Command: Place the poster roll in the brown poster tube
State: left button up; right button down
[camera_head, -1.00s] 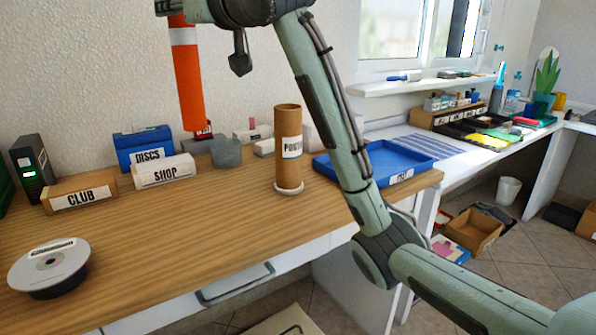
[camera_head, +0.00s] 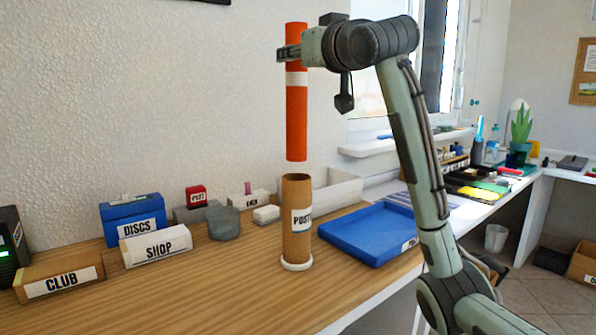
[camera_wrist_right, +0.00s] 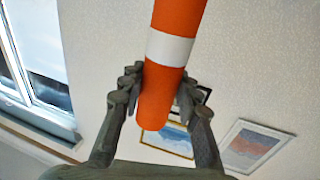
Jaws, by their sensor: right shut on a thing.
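The orange poster roll (camera_head: 297,118) with a white band hangs upright in the head view. My right gripper (camera_head: 290,54) is shut on it near its upper end. In the right wrist view, the roll (camera_wrist_right: 176,22) stands between the two fingers of the gripper (camera_wrist_right: 157,92). The brown poster tube (camera_head: 296,240) stands upright on a white round base on the wooden desk, with a white label partly reading "POST". The roll's lower end appears just above the tube's open top, apart from it and roughly in line. My left gripper is not in view.
A blue tray (camera_head: 368,232) lies right of the tube, with a white box (camera_head: 330,190) behind. A grey container (camera_head: 224,222) and the SHOP box (camera_head: 160,246), DISCS box (camera_head: 133,219) and CLUB box (camera_head: 60,279) stand to the left. The desk front is clear.

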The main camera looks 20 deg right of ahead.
aim_at(301, 155)
notch_tip(301, 155, down, 17)
jog(key=shift+r+b, duration=0.1)
jog(key=shift+b, duration=0.55)
jog(key=shift+f, duration=0.55)
notch_tip(301, 155, down, 3)
jog(key=shift+f, duration=0.2)
jog(key=c, duration=1.1)
grip_release()
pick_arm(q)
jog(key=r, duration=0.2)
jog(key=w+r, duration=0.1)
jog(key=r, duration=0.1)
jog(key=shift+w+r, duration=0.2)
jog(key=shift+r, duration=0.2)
